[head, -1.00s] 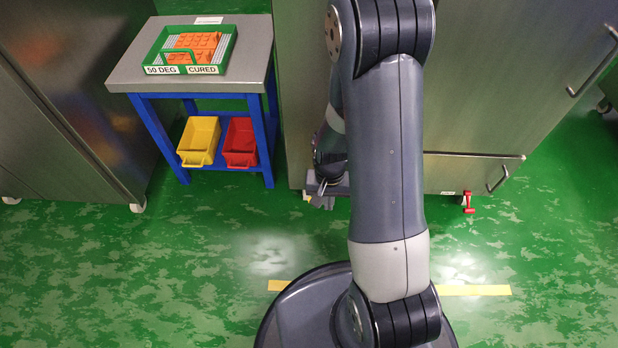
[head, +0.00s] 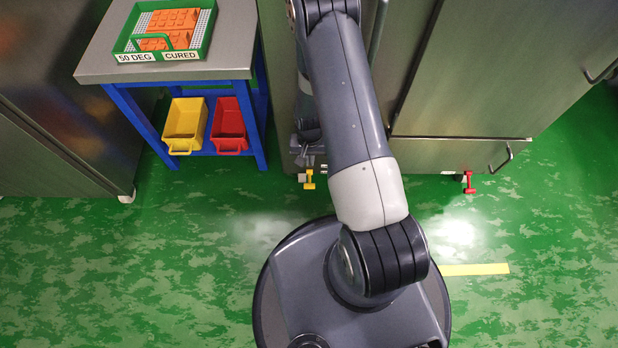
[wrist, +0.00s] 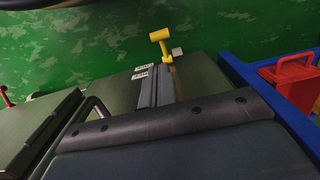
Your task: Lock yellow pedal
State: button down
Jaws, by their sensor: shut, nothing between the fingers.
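The yellow pedal (head: 309,180) sits low at the foot of the steel cabinet, just above the green floor. It also shows in the wrist view as a yellow T-shaped lever (wrist: 160,37), beyond the fingertips. My gripper (head: 305,160) is by the cabinet's lower front, just above the pedal in the head picture. In the wrist view my gripper (wrist: 157,70) has its grey fingers together with nothing between them. The fingertips appear close to the pedal's base; I cannot tell whether they touch. My arm hides part of the cabinet front.
A red pedal (head: 469,182) is at the cabinet's foot on the right. A blue-framed table (head: 100,65) stands left, holding a green tray (head: 207,40) with orange pieces. Yellow (head: 185,125) and red (head: 229,125) bins are on its lower shelf. The floor in front is open.

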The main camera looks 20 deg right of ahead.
aim_at(309, 185)
jog(key=shift+f, duration=0.1)
jog(key=f+b, duration=0.1)
jog(key=f, duration=0.3)
jog(key=f+b, duration=0.2)
jog(key=f, duration=0.3)
jog(key=f+b, duration=0.1)
jog(key=f, duration=0.4)
jog(key=shift+s+a, duration=0.1)
jog(key=shift+s, duration=0.15)
jog(key=shift+s+b, duration=0.1)
jog(key=shift+b, duration=0.35)
